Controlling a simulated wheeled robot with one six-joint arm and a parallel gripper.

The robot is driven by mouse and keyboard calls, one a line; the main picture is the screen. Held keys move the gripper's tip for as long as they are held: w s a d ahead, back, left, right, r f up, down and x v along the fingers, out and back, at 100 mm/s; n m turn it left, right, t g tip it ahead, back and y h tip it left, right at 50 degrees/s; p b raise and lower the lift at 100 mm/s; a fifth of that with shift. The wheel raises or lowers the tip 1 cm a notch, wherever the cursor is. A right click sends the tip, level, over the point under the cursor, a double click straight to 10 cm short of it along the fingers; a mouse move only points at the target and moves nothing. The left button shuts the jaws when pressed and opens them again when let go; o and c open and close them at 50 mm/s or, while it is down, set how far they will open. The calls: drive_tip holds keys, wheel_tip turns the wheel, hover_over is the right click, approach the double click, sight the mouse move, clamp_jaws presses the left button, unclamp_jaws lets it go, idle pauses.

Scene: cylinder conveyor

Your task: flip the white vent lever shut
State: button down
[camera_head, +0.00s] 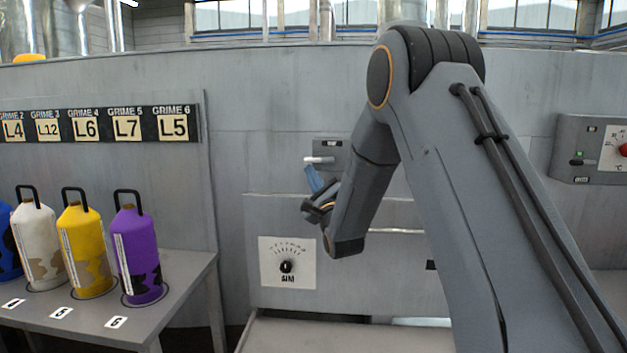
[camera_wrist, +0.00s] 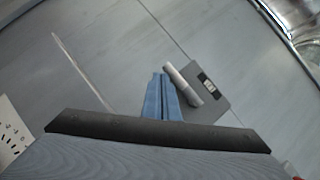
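The white vent lever (camera_head: 319,160) lies roughly level on a small grey plate (camera_head: 333,146) on the wall panel. In the wrist view the lever (camera_wrist: 183,84) shows as a short white bar on its grey plate (camera_wrist: 207,103). My gripper (camera_head: 311,168) has blue fingers, just below the lever's left part in the head view. In the wrist view my gripper (camera_wrist: 160,76) is shut, fingers side by side with only a thin dark line between them and nothing held. The fingertips are just left of the lever; I cannot tell whether they touch it.
A dial on a white card (camera_head: 287,262) is below the lever. A control box with a red button (camera_head: 590,149) is on the right. Purple (camera_head: 137,255), yellow (camera_head: 86,249) and white (camera_head: 38,245) cylinders stand on a table (camera_head: 185,275) at left. The wall around the lever is clear.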

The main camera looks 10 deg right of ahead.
drive_tip(key=shift+r, duration=0.15)
idle(0.4)
drive_tip(key=s+a+f+b, duration=0.2)
drive_tip(key=s+f+b, duration=0.2)
drive_tip(key=s+f, duration=0.4)
drive_tip(key=shift+s+a+f+b, duration=0.2)
drive_tip(key=shift+s+f+b, duration=0.15)
drive_tip(key=shift+f, duration=0.45)
